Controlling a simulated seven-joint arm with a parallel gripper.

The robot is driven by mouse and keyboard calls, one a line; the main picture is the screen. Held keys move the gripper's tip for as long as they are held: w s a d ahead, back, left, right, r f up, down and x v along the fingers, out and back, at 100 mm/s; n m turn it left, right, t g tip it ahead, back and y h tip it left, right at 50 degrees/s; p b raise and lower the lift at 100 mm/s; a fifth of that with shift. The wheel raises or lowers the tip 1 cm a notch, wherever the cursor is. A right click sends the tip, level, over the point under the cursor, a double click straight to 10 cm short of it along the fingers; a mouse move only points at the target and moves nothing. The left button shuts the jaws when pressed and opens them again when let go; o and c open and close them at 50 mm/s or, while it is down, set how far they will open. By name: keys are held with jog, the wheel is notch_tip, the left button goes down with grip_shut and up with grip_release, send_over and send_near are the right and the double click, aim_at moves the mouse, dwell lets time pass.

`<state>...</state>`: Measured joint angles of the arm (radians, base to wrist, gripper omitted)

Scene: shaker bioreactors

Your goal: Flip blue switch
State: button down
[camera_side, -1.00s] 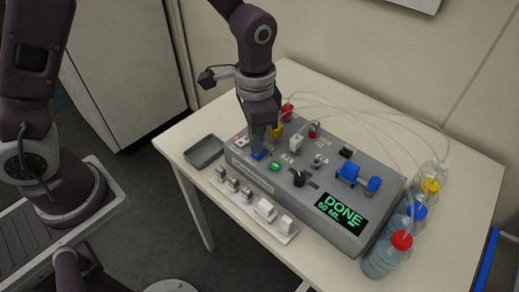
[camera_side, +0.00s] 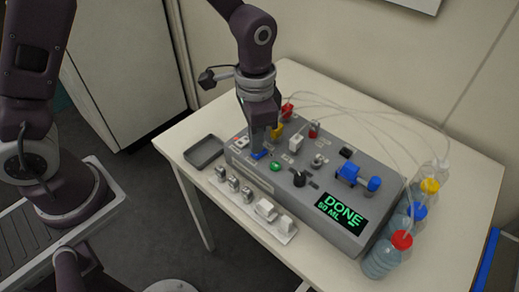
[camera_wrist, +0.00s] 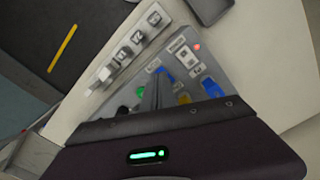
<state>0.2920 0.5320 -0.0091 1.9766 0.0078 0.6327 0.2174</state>
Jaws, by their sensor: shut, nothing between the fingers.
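The blue switch (camera_side: 259,155) is on the left part of the grey control box (camera_side: 330,180), right below my fingertips. In the wrist view a blue part (camera_wrist: 167,74) shows beside the fingers, partly hidden by them. My gripper (camera_side: 262,148) is shut and empty, pointing down at the switch. Its fingertips look very close to the switch or touching it; I cannot tell which. The switch's tilt is too small to read. In the wrist view the closed fingers (camera_wrist: 152,92) stand between a green button (camera_wrist: 139,92) and the blue part.
A display (camera_side: 342,212) reads "DONE 50 ML". A black knob (camera_side: 299,179) and larger blue parts (camera_side: 348,172) stand to the right. A grey tray (camera_side: 203,151) and a white strip of switches (camera_side: 250,203) lie in front. Bottles (camera_side: 383,258) with tubes stand at right.

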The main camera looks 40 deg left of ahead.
jog(key=shift+f, duration=0.85)
dwell(0.3)
jog(key=shift+r, duration=3.55)
jog(key=s+a+r+n+t, duration=0.2)
jog(key=s+a+r, duration=0.2)
jog(key=r, duration=0.3)
jog(key=s+a+r+n+t, duration=0.1)
jog(key=s+a+r+n, duration=0.1)
jog(key=s, duration=0.5)
jog(key=s+a+r+n+t, duration=0.2)
jog(key=s+a+r, duration=0.1)
jog(key=s, duration=0.4)
jog(key=shift+s+a+r+t, duration=0.2)
jog(key=shift+a+r+t, duration=0.1)
jog(key=shift+a, duration=0.4)
